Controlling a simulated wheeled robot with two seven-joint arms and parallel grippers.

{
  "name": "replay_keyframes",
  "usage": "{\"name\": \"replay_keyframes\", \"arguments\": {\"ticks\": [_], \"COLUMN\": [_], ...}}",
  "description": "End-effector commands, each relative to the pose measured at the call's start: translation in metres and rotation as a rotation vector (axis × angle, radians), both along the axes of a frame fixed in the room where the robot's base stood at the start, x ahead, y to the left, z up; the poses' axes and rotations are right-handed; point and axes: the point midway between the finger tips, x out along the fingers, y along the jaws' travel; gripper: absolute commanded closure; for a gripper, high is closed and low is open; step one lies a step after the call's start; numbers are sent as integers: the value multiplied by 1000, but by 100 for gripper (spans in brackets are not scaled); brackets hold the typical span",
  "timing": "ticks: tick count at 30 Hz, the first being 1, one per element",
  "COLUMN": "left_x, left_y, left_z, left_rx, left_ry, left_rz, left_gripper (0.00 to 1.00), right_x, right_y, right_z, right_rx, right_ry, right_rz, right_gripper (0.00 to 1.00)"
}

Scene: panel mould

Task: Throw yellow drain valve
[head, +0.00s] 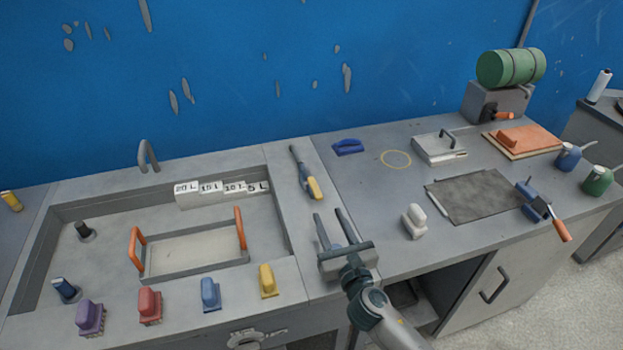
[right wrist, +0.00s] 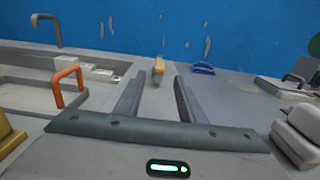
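The yellow drain valve (head: 267,281) looks like an upright yellow handle on the front ledge of the sink, rightmost in a row of coloured handles. A yellow piece at the left edge of the right wrist view (right wrist: 9,139) looks like the same valve, partly cut off. My right gripper (head: 329,213) is open and empty, its fingers apart and pointing toward the back wall. It is to the right of the yellow valve, over the counter, and not touching it. It also shows in the right wrist view (right wrist: 159,76). My left gripper is not in view.
Blue (head: 210,294), red (head: 150,306) and purple (head: 90,317) handles stand left of the yellow one. The sink holds a tray with orange handles (head: 240,229). A yellow-handled tool (head: 313,187) lies beyond my gripper. A white object (head: 414,221) stands to its right.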

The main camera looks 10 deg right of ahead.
Motion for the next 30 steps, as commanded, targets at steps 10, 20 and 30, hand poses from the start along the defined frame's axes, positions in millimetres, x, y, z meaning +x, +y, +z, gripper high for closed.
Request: {"name": "replay_keyframes", "arguments": {"ticks": [10, 20, 30], "left_x": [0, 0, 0], "left_y": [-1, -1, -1], "left_z": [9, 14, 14], "left_rx": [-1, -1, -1], "left_ry": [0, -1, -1], "left_rz": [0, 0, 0], "left_gripper": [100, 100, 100], "right_x": [53, 113, 155], "right_y": [2, 5, 7], "right_z": [2, 2, 1], "right_rx": [2, 2, 2], "right_ry": [-1, -1, 0], "right_rz": [-2, -2, -1], "right_gripper": [64, 64, 64]}}
